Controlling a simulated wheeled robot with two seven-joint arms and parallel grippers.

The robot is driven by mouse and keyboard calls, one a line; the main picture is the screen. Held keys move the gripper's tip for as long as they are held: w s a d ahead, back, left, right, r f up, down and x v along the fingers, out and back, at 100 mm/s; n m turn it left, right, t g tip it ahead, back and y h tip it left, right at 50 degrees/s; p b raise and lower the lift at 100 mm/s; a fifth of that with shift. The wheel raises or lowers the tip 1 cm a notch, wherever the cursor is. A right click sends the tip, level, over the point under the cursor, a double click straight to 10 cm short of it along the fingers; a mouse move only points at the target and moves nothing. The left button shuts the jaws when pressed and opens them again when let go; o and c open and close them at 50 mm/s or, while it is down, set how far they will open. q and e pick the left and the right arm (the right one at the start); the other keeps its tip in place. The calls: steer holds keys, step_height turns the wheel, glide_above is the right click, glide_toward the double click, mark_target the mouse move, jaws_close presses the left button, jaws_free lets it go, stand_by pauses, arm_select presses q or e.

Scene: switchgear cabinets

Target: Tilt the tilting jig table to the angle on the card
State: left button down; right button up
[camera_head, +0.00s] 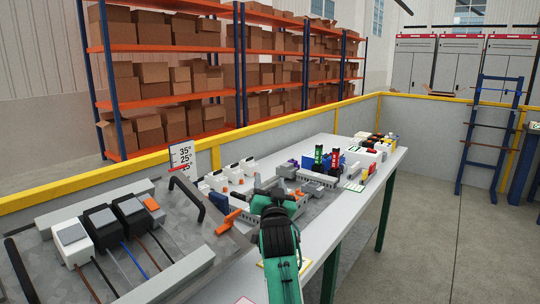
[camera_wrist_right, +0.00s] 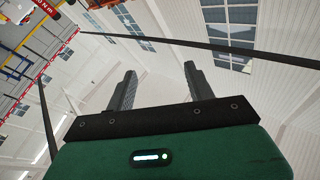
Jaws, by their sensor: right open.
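The tilting jig table (camera_head: 190,232) is a grey plate at the lower left in the head view. It carries a white and two black box-shaped devices with wires, and grey rails. A black bar handle (camera_head: 187,195) stands at its far right side, and another black handle (camera_head: 18,272) is at the left edge. My right gripper (camera_head: 276,196) is right of the jig table, above the bench. The right wrist view shows its fingers (camera_wrist_right: 158,78) apart and empty. My left gripper is out of view.
The white bench (camera_head: 344,201) runs to the back right, with several small parts, grey bins (camera_head: 318,178) and green and red tools on it. An orange piece (camera_head: 228,222) lies near the jig's right edge. A yellow-topped wall (camera_head: 230,137) runs behind. The floor at right is clear.

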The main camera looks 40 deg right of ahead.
step_height(320, 180, up, 9)
steer(key=shift+r, duration=0.15)
stand_by(0.6)
